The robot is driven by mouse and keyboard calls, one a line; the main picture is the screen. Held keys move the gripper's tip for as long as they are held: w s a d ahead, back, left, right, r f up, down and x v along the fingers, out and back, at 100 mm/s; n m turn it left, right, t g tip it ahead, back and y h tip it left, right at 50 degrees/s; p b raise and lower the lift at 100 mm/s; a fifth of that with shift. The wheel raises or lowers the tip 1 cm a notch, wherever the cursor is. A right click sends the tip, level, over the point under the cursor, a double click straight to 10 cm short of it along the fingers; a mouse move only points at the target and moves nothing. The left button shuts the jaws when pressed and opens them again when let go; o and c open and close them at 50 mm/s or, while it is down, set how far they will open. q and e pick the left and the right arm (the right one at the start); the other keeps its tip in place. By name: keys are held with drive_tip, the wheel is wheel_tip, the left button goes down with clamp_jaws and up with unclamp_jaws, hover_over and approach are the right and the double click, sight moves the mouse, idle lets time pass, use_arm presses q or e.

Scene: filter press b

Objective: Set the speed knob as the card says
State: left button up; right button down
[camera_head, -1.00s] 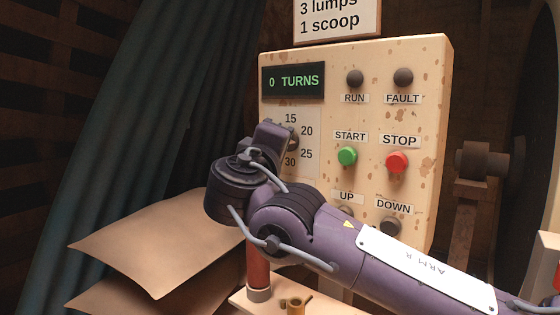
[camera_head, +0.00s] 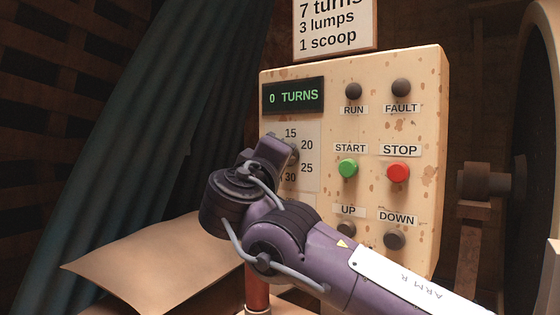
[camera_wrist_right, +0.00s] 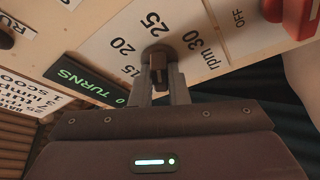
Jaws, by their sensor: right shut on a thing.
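The speed knob (camera_wrist_right: 157,58) is a dark round knob with a raised grip bar, set in a white dial plate (camera_head: 312,178) marked 15, 20, 25 and 30. The wrist view also shows "rpm" beside the 30. My right gripper (camera_wrist_right: 160,78) is shut on the knob, one finger on each side. In the head view my right gripper (camera_head: 287,150) hides most of the knob. I cannot tell which number the knob points at. The card (camera_head: 335,28) above the panel reads "7 turns, 3 lumps, 1 scoop"; its top is cut off. My left gripper is out of view.
The spotted cream panel (camera_head: 375,135) has a display (camera_head: 293,96) reading "0 TURNS", dark RUN and FAULT lamps, a green START button (camera_head: 348,168), a red STOP button (camera_head: 398,173), and UP and DOWN buttons. Brown sheets (camera_head: 150,262) lie at the lower left.

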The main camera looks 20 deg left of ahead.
drive_tip(key=shift+a+f, duration=0.1)
drive_tip(key=shift+f, duration=0.1)
drive_tip(key=c, duration=1.5)
unclamp_jaws()
drive_tip(key=shift+o, duration=0.5)
drive_tip(key=shift+r, duration=0.15)
